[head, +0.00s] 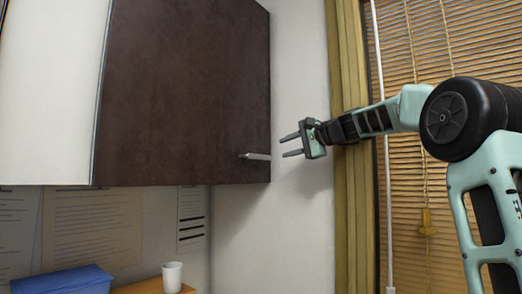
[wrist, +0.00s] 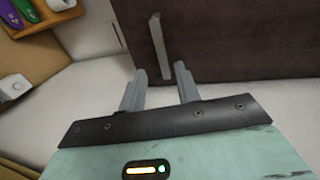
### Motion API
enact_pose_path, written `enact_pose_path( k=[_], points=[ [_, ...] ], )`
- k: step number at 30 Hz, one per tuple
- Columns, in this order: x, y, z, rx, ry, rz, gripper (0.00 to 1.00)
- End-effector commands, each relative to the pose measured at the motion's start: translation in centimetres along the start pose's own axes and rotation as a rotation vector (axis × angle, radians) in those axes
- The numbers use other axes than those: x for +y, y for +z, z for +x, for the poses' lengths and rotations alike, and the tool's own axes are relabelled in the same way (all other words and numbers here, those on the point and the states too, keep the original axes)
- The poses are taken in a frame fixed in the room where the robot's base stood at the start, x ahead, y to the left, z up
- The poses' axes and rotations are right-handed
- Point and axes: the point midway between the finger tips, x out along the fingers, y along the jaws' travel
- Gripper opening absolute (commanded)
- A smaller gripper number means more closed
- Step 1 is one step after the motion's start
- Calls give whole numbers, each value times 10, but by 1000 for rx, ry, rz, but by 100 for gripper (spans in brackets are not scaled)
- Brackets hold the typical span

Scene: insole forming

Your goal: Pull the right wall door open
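The right wall door (head: 185,85) is a dark brown panel on the wall cabinet and looks shut. Its pale bar handle (head: 257,156) is at the lower right corner. My gripper (head: 291,145) is to the right of the handle, with its fingers pointing left toward it and a gap between. The fingers are apart and empty. In the wrist view, the handle (wrist: 160,46) stands just beyond the fingertips of my gripper (wrist: 160,70), roughly in line with the space between them, against the dark door (wrist: 230,35). I see no contact.
A white cabinet panel (head: 50,90) adjoins the door on the left. A window blind (head: 430,60) and yellowish frame (head: 352,200) are at the right. Below are a blue box (head: 62,280) and a white cup (head: 172,277). The wall below the handle is clear.

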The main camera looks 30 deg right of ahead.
Motion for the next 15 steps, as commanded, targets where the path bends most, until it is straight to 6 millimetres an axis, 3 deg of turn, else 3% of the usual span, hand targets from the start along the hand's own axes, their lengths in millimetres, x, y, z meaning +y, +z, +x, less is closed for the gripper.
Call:
enact_pose_path(
  k=[9,15],
  points=[
    [-5,0,67,-4,2,3,32],
    [-3,1,97,-3,1,1,32]
  ],
)
